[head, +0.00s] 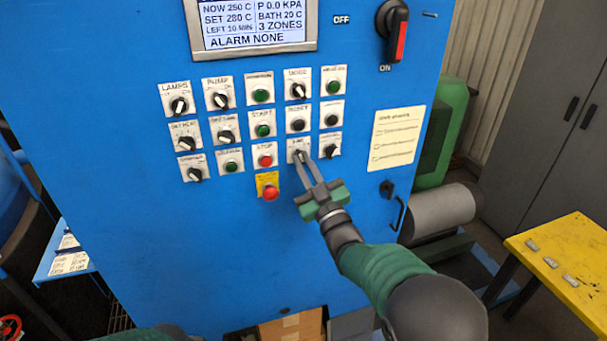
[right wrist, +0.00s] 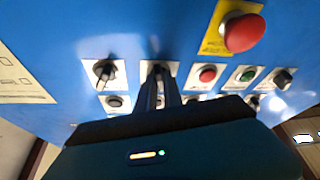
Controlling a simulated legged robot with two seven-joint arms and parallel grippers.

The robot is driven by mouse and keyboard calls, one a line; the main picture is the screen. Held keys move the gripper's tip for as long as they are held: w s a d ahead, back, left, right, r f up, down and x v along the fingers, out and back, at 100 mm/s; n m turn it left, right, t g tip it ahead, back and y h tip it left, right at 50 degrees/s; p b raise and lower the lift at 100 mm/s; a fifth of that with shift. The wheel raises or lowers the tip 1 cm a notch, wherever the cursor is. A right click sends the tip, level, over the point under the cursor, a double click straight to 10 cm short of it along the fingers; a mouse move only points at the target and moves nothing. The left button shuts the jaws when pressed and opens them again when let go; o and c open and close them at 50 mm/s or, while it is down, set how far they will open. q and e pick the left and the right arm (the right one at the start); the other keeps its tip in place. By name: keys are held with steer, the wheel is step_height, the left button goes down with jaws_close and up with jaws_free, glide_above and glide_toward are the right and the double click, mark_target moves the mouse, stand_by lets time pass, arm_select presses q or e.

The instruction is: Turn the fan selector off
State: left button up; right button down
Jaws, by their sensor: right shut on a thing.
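The fan selector (head: 298,155) is a small dark knob on a white label plate, in the bottom row of the blue control panel, right of the red stop button (head: 265,161). My right gripper (head: 303,161) reaches up to it from below right, with its two fingers closed on the knob. In the right wrist view, which is turned over, the fingers meet at the selector (right wrist: 157,70) and hide most of it. The angle of its pointer cannot be made out. My left gripper is not in view.
Several other knobs and buttons surround the selector closely. A red emergency button (head: 271,193) on a yellow plate (head: 266,179) is just below left, and another black selector (head: 331,151) is to the right. A red-handled main switch (head: 397,36) is above right. A yellow table (head: 560,245) stands at right.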

steer(key=shift+r+n+g+y+b, duration=0.1)
steer(key=shift+n+g+y+b, duration=0.6)
steer(key=shift+n, duration=0.9)
steer(key=c, duration=1.5)
jaws_free()
steer(key=shift+s, duration=0.15)
steer(key=b+v, duration=0.4)
steer(key=v, duration=1.2)
steer(key=shift+s+d+f, duration=0.1)
steer(key=shift+s+f, duration=0.1)
steer(key=shift+f, duration=0.05)
steer(key=shift+f, duration=0.1)
